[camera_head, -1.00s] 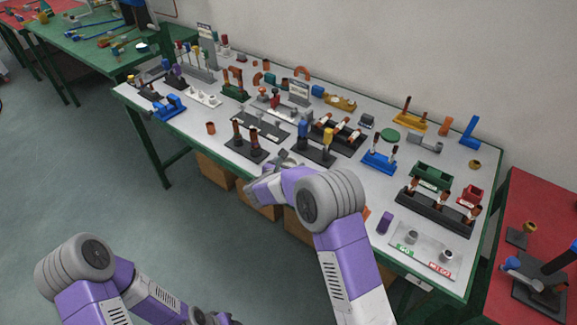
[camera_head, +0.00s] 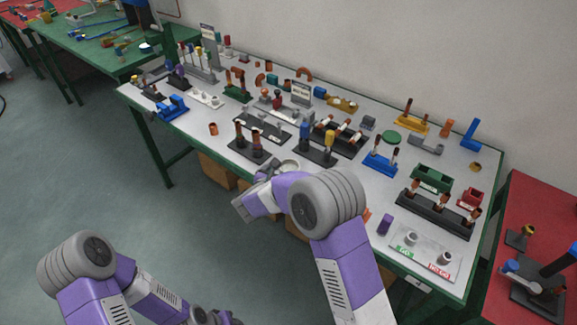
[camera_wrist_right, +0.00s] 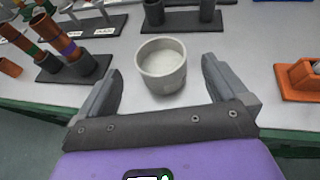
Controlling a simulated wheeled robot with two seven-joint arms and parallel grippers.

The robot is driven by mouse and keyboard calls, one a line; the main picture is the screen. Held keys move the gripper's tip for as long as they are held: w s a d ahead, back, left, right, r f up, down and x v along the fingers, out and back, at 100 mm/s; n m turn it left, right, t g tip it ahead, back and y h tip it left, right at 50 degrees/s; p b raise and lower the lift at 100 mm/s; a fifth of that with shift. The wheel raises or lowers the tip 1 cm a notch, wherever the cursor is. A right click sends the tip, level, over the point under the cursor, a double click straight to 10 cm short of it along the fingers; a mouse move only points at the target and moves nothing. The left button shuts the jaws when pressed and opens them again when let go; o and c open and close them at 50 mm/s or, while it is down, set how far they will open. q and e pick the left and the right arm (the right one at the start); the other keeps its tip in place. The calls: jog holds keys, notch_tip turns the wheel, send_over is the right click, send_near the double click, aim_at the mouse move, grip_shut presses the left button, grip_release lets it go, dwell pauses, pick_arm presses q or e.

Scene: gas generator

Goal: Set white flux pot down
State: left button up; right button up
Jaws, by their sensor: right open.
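The white flux pot (camera_wrist_right: 163,66) stands upright on the grey tabletop near the front edge, a round pale cup with whitish contents. It also shows in the head view (camera_head: 291,165), partly behind my right gripper. My right gripper (camera_head: 270,170) is open. In the right wrist view its two fingers (camera_wrist_right: 161,80) are spread on either side, with the pot in front of the palm and visible gaps beside it. My left gripper (camera_head: 215,318) shows only partly at the bottom edge, and its jaws cannot be made out.
A dark stand with two brown-topped tools (camera_head: 249,148) is left of the pot, and a dark holder with blue and yellow pieces (camera_head: 315,152) is behind it. In the right wrist view an orange block (camera_wrist_right: 297,78) stands to the right. The floor in front is clear.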

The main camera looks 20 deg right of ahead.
jog(key=v, duration=0.5)
jog(key=shift+s+a+p, duration=0.2)
jog(key=shift+p, duration=0.15)
